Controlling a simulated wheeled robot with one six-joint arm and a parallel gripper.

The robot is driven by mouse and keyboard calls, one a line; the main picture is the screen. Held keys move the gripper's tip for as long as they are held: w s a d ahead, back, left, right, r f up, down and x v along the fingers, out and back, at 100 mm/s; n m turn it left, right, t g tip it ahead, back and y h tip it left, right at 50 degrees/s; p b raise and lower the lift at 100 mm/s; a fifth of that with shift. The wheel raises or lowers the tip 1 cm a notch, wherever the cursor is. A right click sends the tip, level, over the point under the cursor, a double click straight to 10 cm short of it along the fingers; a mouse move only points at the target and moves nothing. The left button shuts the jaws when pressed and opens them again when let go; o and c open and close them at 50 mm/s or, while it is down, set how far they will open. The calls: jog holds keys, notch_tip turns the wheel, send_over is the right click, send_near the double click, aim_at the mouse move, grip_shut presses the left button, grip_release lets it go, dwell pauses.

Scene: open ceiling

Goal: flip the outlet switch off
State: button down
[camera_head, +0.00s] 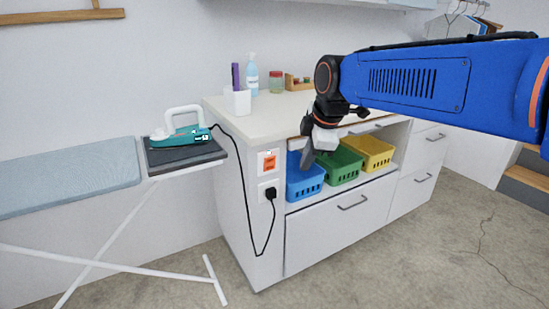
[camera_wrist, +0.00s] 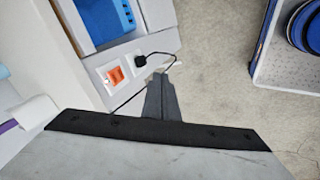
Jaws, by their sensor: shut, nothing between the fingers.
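The orange outlet switch (camera_head: 270,163) is set in a white plate on the end panel of the white cabinet, and also shows in the wrist view (camera_wrist: 114,77). Its on or off position is too small to tell. Below it, a black plug (camera_head: 270,193) sits in a socket and shows in the wrist view (camera_wrist: 141,61). My gripper (camera_head: 306,163) is shut and empty, pointing down, right of the switch in the head view and overlapping the blue basket. In the wrist view the closed fingertips (camera_wrist: 158,77) appear right of the switch, near the plug, apart from the switch.
A black cord runs from the teal iron (camera_head: 187,132) on the ironing board (camera_head: 70,180) to the plug, hanging in a loop. Blue (camera_head: 304,184), green (camera_head: 338,168) and yellow (camera_head: 371,153) baskets fill the cabinet shelf.

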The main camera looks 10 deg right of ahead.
aim_at(274, 156)
jog(key=w+a+r+n, duration=0.2)
jog(key=w+n, duration=0.3)
jog(key=w, duration=0.2)
jog(key=shift+w+a, duration=0.3)
jog(key=shift+w, duration=0.05)
jog(key=shift+w+a+f, duration=0.4)
jog(key=shift+w+f, duration=0.9)
jog(key=shift+f, duration=0.1)
jog(key=shift+w+a+f, duration=0.35)
jog(key=shift+w+f, duration=0.95)
jog(key=shift+f, duration=0.15)
jog(key=shift+w+a+f, duration=0.4)
jog(key=shift+w+f, duration=0.9)
jog(key=shift+f, duration=0.1)
jog(key=shift+w, duration=0.15)
